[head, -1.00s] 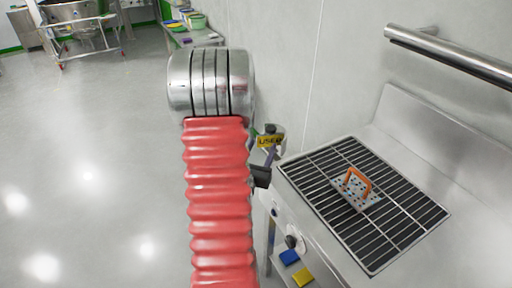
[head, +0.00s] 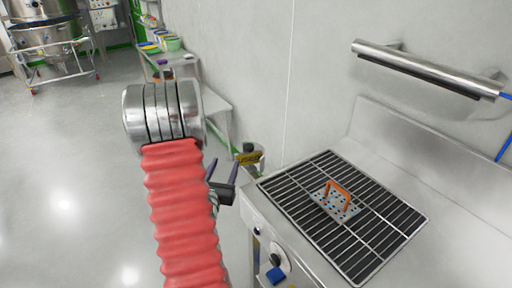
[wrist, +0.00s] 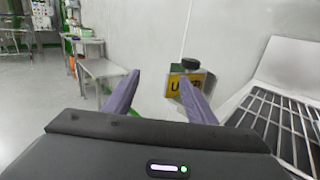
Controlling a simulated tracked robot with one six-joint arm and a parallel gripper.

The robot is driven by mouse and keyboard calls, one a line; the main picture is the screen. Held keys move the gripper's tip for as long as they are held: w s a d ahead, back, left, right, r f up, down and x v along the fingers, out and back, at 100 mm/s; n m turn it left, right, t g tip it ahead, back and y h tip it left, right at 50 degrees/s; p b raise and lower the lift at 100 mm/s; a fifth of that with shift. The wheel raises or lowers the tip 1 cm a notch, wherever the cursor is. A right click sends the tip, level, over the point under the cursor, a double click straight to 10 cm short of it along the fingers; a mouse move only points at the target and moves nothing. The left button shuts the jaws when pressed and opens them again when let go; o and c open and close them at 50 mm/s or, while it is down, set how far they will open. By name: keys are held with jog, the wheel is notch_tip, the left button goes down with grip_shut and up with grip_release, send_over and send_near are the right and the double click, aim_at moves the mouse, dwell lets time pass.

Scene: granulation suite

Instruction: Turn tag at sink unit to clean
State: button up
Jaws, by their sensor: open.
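The yellow tag (head: 250,159) hangs by the wall at the left end of the sink unit (head: 360,130), under a dark round knob. In the wrist view the tag (wrist: 174,87) shows the start of the word "USED"; the right finger covers part of it. My gripper (head: 222,166) is open and empty, just left of the tag in the head view. In the wrist view its two purple fingers (wrist: 160,77) stand apart, with the tag behind and around the right fingertip. I cannot tell whether that finger touches it.
A black grate (head: 300,205) on the sink unit holds a perforated block with an orange handle (head: 341,196). A steel rail (head: 425,68) is on the wall above.

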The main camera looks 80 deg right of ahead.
aim_at(248, 155)
jog(key=d+m+g+y, duration=0.1)
jog(key=m+g+y, duration=0.2)
jog(key=g, duration=0.1)
jog(key=w+d+r+m+g+y, duration=0.1)
jog(key=d+m+g+y, duration=0.1)
jog(key=m+g, duration=0.2)
jog(key=d+r+m+g+y, duration=0.1)
jog(key=m+g+y, duration=0.2)
jog(key=g, duration=0.3)
jog(key=shift+w+d+m+y, duration=0.15)
jog(key=shift+w+m+y, duration=0.15)
jog(key=shift+w+m, duration=0.1)
jog(key=shift+s, duration=0.1)
jog(key=x, duration=1.4)
jog(key=shift+r, duration=0.1)
jog(key=shift+c, duration=0.4)
